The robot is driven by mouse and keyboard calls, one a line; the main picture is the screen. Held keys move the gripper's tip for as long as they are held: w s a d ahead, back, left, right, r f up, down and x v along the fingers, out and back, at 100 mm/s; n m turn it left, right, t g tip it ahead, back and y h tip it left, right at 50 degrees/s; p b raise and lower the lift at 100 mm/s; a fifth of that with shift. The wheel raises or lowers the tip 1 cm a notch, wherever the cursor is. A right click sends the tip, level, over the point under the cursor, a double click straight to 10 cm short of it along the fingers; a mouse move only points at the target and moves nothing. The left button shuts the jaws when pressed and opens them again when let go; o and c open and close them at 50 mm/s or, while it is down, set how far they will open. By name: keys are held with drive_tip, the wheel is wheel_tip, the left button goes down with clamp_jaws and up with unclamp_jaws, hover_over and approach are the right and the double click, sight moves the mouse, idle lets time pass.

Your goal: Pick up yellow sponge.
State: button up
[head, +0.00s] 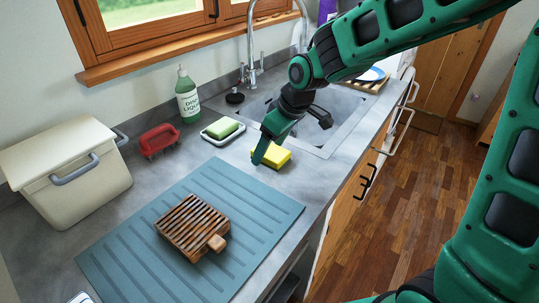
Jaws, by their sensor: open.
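The yellow sponge (277,157) lies on the grey counter in front of the sink, near the counter's front edge. My gripper (275,160) is open and low over the sponge, with a green finger in front of the sponge's left part. I cannot tell whether the fingers touch the sponge.
A green bar on a white dish (212,136) lies left of the sponge. A blue mat (255,235) bears a wooden rack (190,226). A cream bin (65,165) stands left.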

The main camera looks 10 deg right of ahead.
sight(270, 150)
drive_tip(key=shift+f, duration=0.15)
drive_tip(key=c, duration=1.1)
wheel_tip(270, 150, up, 5)
drive_tip(key=shift+f, duration=0.15)
drive_tip(key=shift+s+a+r, duration=1.15)
drive_tip(key=shift+s+a, duration=0.1)
drive_tip(key=shift+a, duration=0.25)
drive_tip(key=shift+s+a+r, duration=1.15)
drive_tip(key=shift+s+a, duration=0.1)
drive_tip(key=shift+a, duration=0.25)
drive_tip(key=shift+s+a+r, duration=1.15)
drive_tip(key=shift+s+a, duration=0.1)
drive_tip(key=shift+a, duration=0.25)
